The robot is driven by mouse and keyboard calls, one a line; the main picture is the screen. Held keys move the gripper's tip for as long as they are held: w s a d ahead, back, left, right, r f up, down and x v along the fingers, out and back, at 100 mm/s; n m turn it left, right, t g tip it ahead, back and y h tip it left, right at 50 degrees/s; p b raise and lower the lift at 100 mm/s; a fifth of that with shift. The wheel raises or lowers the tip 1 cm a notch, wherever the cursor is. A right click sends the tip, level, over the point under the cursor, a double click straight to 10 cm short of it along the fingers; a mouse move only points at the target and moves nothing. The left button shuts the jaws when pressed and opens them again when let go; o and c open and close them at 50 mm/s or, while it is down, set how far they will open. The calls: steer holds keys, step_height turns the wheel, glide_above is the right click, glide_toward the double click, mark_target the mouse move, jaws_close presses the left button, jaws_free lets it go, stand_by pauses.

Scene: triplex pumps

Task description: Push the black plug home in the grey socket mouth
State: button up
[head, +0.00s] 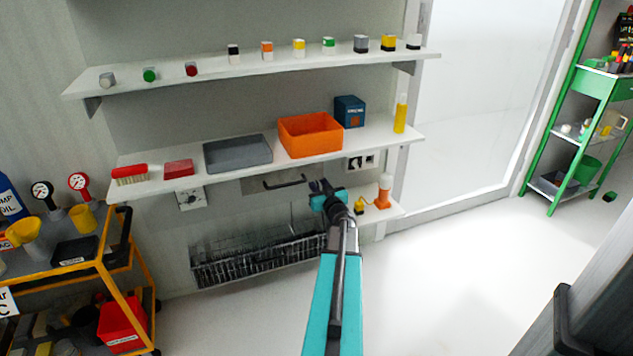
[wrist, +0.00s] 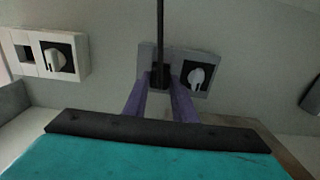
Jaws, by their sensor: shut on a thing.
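In the wrist view my gripper (wrist: 161,82) is shut on the black plug (wrist: 161,76), between two purple fingers. A black cord (wrist: 160,25) runs from the plug to the top edge. The plug is in front of the left half of the grey socket (wrist: 146,58), covering its mouth. I cannot tell how deep the plug sits, or whether it touches the mouth. A light knob on a dark square (wrist: 196,76) is on the socket's right half. In the head view my gripper (head: 322,188) is at the wall below the middle shelf; plug and socket cannot be made out there.
A white socket unit (wrist: 44,53) with a square hole and a knob is to the left in the wrist view. In the head view, the shelf (head: 227,180) is above my gripper, with an orange bin (head: 310,135).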

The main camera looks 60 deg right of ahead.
steer(key=shift+w+d, duration=0.25)
steer(key=shift+w, duration=0.05)
steer(key=o, duration=1.1)
steer(key=shift+s+a, duration=0.1)
steer(key=shift+p+v, duration=1.55)
steer(key=shift+v, duration=5.25)
